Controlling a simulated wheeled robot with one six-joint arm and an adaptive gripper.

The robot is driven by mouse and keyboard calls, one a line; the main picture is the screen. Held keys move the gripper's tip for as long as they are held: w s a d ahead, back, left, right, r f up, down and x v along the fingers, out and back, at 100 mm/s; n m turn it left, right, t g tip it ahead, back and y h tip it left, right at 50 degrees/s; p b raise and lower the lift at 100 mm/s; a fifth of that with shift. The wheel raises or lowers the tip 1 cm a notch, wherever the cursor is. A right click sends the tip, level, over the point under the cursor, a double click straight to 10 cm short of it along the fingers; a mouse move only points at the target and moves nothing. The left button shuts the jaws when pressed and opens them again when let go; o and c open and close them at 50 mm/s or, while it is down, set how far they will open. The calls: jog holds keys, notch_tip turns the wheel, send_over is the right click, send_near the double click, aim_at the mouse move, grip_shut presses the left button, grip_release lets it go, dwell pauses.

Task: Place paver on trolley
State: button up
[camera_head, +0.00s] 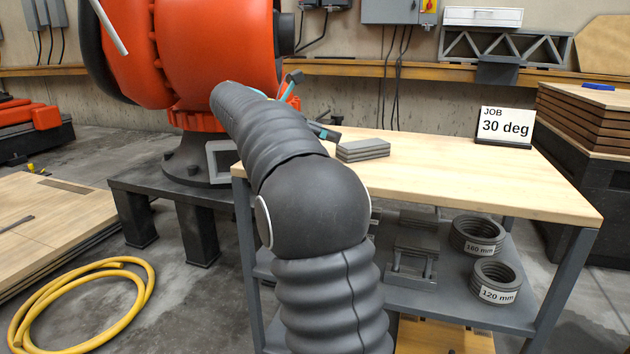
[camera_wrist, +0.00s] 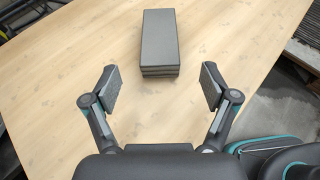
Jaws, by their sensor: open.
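A grey rectangular block with stacked layers, seemingly the paver (camera_head: 363,150), lies flat on the pale wooden top of a grey-framed unit with shelves (camera_head: 480,175). I cannot tell if this unit is the trolley; no wheels show. In the wrist view the paver (camera_wrist: 158,38) lies lengthwise beyond the fingertips, roughly centred between them. My gripper (camera_wrist: 159,84) is open and empty, with its two fingers spread wider than the block and apart from it. In the head view my gripper (camera_head: 312,106) is partly hidden behind my arm, left of the paver.
A "JOB 30 deg" sign (camera_head: 504,127) stands at the back of the wooden top. Ring stacks labelled 160 mm (camera_head: 477,236) and 120 mm (camera_head: 496,282) sit on the shelf below. An orange robot (camera_head: 205,50) stands behind left. The top's right half is mostly clear.

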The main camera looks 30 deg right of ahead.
jog(key=shift+s+a, duration=0.25)
jog(key=shift+s, duration=0.05)
jog(key=s+a+f+m+t+y, duration=0.3)
jog(key=s+a+f+m+y, duration=0.3)
jog(key=s+a+f, duration=0.5)
jog(key=s+a+f+m+t+y, duration=0.3)
jog(key=s+a+f+m+y, duration=0.4)
jog(key=s, duration=1.2)
jog(key=a+f+m, duration=0.4)
jog(key=a+f, duration=0.1)
jog(key=a, duration=0.2)
jog(key=shift+s+a+t+y, duration=0.2)
jog(key=shift+a+t+y, duration=0.1)
jog(key=shift+r, duration=0.15)
notch_tip(320, 180, up, 2)
jog(key=shift+r+p, duration=0.1)
jog(key=shift+p, duration=1.05)
